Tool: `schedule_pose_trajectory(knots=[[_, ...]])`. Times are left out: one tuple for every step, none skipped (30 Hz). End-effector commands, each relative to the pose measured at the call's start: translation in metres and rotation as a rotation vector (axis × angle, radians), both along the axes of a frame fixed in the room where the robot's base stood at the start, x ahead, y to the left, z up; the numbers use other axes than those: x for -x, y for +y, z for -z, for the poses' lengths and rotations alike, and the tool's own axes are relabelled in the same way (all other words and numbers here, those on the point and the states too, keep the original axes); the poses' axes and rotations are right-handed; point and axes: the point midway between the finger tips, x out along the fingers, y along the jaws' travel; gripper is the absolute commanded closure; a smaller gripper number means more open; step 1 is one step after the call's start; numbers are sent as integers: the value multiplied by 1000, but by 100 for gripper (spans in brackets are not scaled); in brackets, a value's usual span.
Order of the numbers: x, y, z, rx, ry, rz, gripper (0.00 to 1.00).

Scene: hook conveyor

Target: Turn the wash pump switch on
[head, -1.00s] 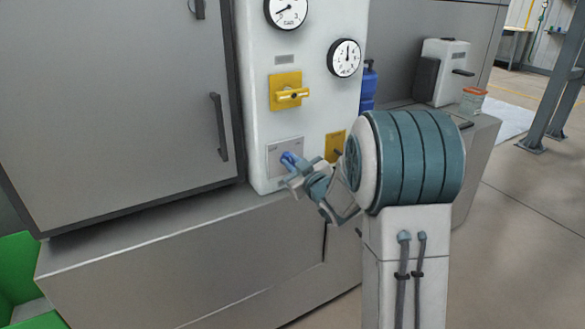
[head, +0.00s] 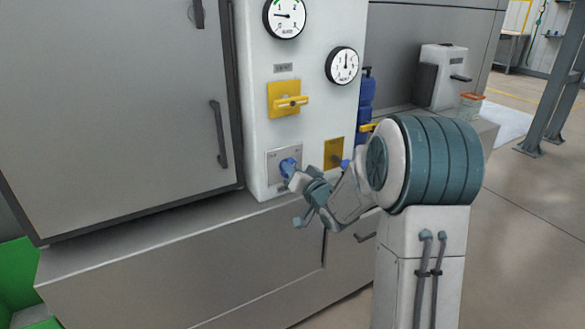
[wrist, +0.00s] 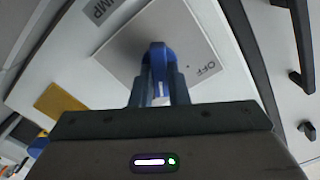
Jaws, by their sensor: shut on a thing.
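The blue rotary switch knob (head: 287,165) sits on a light grey square plate (head: 273,176) low on the white panel. In the wrist view, the knob (wrist: 158,52) stands between my finger tips. An OFF label (wrist: 208,68) is on the plate to the right, and part of a PUMP label (wrist: 103,10) shows at upper left. My gripper (head: 293,174) is at the plate; in the wrist view its fingers (wrist: 158,82) are shut on the knob. The fingers cover part of the knob, and an ON label cannot be made out there.
A yellow handle on a yellow plate (head: 281,112) is above the switch. Another yellow plate (head: 334,151) is to its right, partly behind my arm. Two gauges (head: 285,16) (head: 342,65) are higher up. A grey cabinet door (head: 110,110) with a handle (head: 219,135) stands left.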

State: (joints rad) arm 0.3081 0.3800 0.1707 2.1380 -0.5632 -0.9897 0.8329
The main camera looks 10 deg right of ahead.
Motion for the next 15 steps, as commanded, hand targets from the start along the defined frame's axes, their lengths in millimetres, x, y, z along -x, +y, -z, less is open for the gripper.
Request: schedule_pose_trajectory(knots=[[0,-1,-1,-32,12,2,100],[0,-1,-1,-50,17,2,100],[0,-1,-1,-74,25,2,100],[0,-1,-1,-90,30,2,100],[0,-1,-1,-106,36,2,100],[0,-1,-1,-123,41,1,100],[0,-1,-1,-138,45,1,100],[0,-1,0,-149,49,1,100],[0,-1,0,-163,54,1,100],[0,-1,0,-173,57,1,100],[0,-1,0,-181,60,1,100],[0,-1,0,-191,62,1,100],[0,-1,0,-197,64,1,100],[0,-1,0,-203,66,1,100],[0,-1,0,-209,68,1,100]])
